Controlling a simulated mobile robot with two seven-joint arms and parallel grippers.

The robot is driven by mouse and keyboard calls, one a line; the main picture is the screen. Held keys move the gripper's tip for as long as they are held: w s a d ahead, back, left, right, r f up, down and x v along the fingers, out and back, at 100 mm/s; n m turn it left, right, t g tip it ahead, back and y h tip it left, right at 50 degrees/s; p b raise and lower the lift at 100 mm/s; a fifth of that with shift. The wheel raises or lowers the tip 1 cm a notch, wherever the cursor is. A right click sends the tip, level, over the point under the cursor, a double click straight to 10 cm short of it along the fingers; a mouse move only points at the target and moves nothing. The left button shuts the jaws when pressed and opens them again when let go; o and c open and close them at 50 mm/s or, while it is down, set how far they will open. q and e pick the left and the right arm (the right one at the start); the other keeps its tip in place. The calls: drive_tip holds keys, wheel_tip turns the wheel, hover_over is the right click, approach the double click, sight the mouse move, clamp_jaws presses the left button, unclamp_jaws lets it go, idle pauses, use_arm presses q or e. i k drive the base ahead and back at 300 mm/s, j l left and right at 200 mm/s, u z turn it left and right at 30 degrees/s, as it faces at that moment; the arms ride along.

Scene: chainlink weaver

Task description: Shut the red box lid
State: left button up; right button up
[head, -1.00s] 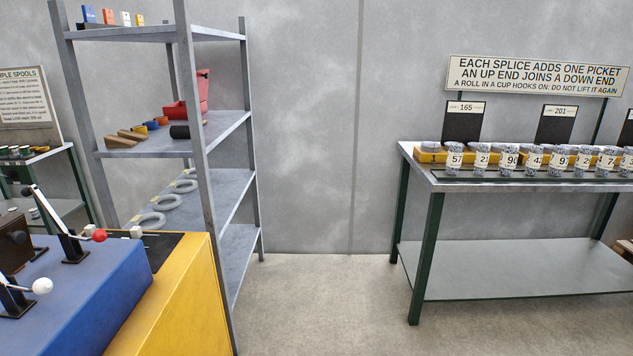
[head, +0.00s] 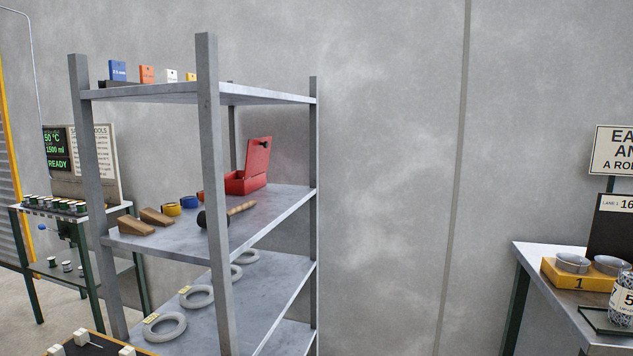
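The red box (head: 237,183) sits on the middle shelf of the grey metal rack, toward its back right. Its red lid (head: 259,160) stands open, raised upright at the box's right side, with a small dark knob on it. A rack post stands to the left of the box and hides none of the lid. Neither of my grippers shows in the head view.
The rack's middle shelf (head: 160,246) also holds wooden wedges (head: 148,221), tape rolls (head: 189,202) and a black-headed mallet (head: 222,215). Wire coils (head: 197,297) lie below. A workbench (head: 545,290) stands at right. Bare wall lies between.

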sight(258, 149)
drive_tip(key=i+l+u, duration=0.2)
drive_tip(key=i+u, duration=0.2)
drive_tip(key=i+l+u, duration=0.25)
drive_tip(key=u, duration=0.15)
drive_tip(key=i+l+u, duration=0.55)
drive_tip(key=l+u, duration=0.25)
